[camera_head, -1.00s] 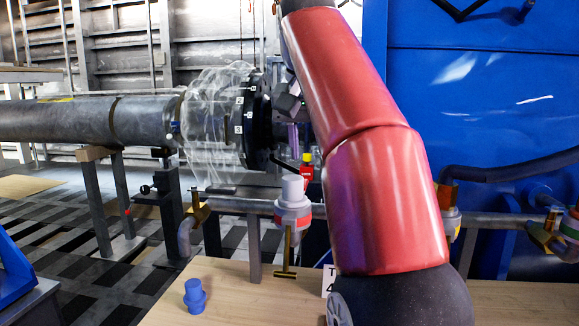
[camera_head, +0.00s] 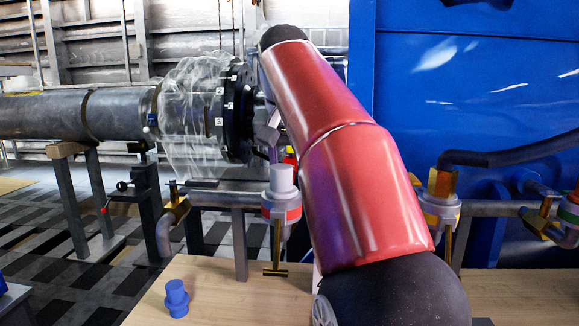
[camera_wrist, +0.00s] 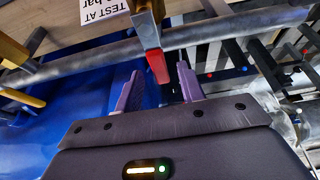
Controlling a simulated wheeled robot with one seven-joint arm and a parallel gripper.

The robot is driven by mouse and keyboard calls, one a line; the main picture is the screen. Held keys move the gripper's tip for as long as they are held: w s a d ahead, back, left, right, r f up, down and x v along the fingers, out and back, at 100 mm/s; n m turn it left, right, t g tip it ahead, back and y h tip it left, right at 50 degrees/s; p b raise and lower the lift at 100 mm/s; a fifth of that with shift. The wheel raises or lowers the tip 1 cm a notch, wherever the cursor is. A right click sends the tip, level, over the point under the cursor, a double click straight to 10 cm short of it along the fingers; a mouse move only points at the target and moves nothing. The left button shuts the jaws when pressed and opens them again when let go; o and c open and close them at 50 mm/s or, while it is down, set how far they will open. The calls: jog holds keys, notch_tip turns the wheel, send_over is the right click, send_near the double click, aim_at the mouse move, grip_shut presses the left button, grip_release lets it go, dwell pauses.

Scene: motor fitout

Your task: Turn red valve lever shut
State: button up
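In the wrist view a red lever end (camera_wrist: 158,66) hangs from a grey fitting and points toward my gripper (camera_wrist: 157,82). My gripper's two purple fingers are spread apart, one on each side of the red end, with visible gaps. Whether the red end lies between the tips in depth I cannot tell. In the head view my red arm covers most of this area. A small red part (camera_head: 290,159) shows at the arm's left edge; I cannot tell whether it is the same lever. The gripper's fingers are mostly hidden there.
A grey pipe (camera_wrist: 215,32) and a white sign (camera_wrist: 90,15) are near the lever. A white-capped valve body (camera_head: 281,203) with a brass handle stands left of my arm. A blue plug (camera_head: 177,298) stands on the wooden bench (camera_head: 220,295). A blue wall (camera_head: 460,90) is behind.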

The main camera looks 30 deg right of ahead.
grip_shut()
